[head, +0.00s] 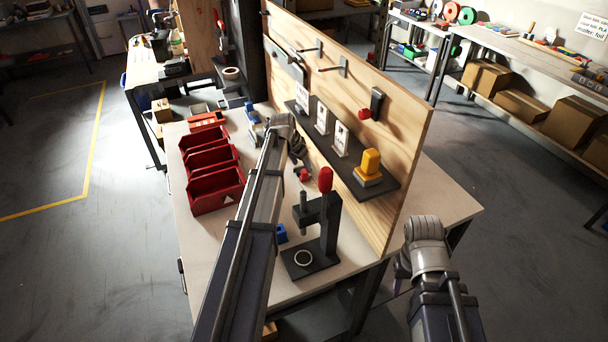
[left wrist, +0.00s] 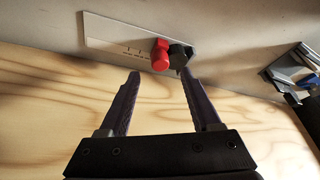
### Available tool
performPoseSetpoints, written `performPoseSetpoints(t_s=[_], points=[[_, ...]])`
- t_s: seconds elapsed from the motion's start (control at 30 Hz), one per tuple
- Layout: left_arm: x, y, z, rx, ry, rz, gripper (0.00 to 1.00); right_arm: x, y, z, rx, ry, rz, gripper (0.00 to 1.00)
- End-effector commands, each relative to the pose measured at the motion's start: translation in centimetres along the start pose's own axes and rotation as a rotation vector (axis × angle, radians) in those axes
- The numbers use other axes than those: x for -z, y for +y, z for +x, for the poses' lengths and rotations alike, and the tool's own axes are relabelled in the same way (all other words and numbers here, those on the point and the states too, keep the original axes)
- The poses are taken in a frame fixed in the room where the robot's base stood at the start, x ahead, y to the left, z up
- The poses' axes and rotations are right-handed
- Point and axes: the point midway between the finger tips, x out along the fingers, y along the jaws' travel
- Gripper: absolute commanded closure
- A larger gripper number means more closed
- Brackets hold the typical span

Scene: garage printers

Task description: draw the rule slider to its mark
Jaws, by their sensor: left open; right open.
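The rule is a pale plate (left wrist: 112,36) with fine dark marks, flat on the bench in the left wrist view. Its slider has a red knob (left wrist: 161,56) beside a dark block (left wrist: 181,57) at the plate's right end; the marks lie left of it. A red knob (head: 304,174) also shows in the head view, near the foot of the wooden board. My left gripper (left wrist: 160,74) is open, with the red knob just beyond and between its fingertips; I cannot tell whether they touch. My right gripper (head: 399,268) appears empty, off the bench's front right corner, its fingers mostly hidden.
The upright wooden board (head: 408,160) with a dark shelf (head: 378,193) stands close right of my left gripper. A black press (head: 326,235) with a red handle stands nearer. Red bins (head: 215,190) stand to the left. The floor at left is clear.

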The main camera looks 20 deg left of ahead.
Motion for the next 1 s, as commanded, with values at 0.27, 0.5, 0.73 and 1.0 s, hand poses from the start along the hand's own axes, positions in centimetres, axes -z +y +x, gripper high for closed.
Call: performPoseSetpoints(t_s=[0.27,0.5,0.73,1.0], points=[[-0.1,-0.1,4.2,0.000,0.000,-0.001,0.36,0.2,-0.4,3.9,0.000,0.000,0.000,0.50],[0.0,0.0,4.8,0.000,0.000,0.000,0.36,0.3,-0.4,4.4,0.000,0.000,0.000,0.50],[0.0,0.0,4.7,0.000,0.000,0.000,0.42,0.2,-0.4,4.3,0.000,0.000,0.000,0.50],[0.0,0.0,4.7,0.000,0.000,0.000,0.73,0.2,-0.4,4.3,0.000,0.000,0.000,0.50]])
